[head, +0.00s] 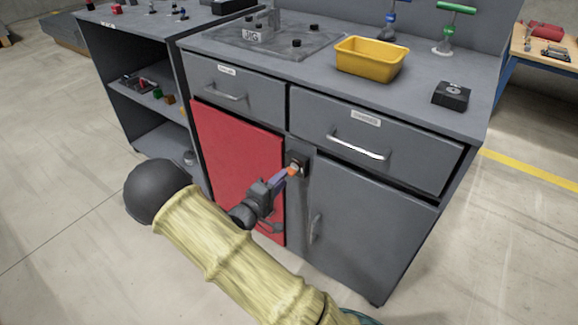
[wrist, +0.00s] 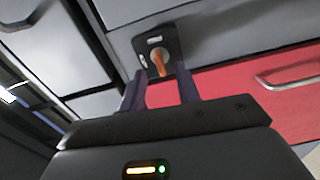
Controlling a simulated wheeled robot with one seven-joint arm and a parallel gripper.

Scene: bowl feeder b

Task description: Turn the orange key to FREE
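The orange key (wrist: 158,62) sits in a black lock plate (wrist: 153,45) with small white labels whose text is too small to read. In the head view the orange key (head: 292,171) shows on the post between the red door and the grey door, with the plate (head: 303,165) beside it. My gripper (head: 286,174) reaches the key from the lower left. In the wrist view my gripper's two fingers (wrist: 162,75) stand apart, with the key between or just beyond their tips. I see gaps beside the key, so no grip on it shows.
A red door (head: 235,165) is left of the lock, a grey door (head: 365,205) with a handle right of it. Drawers with handles (head: 357,148) are above. A yellow bin (head: 370,60) and a black box (head: 451,95) stand on the top. Open floor lies in front.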

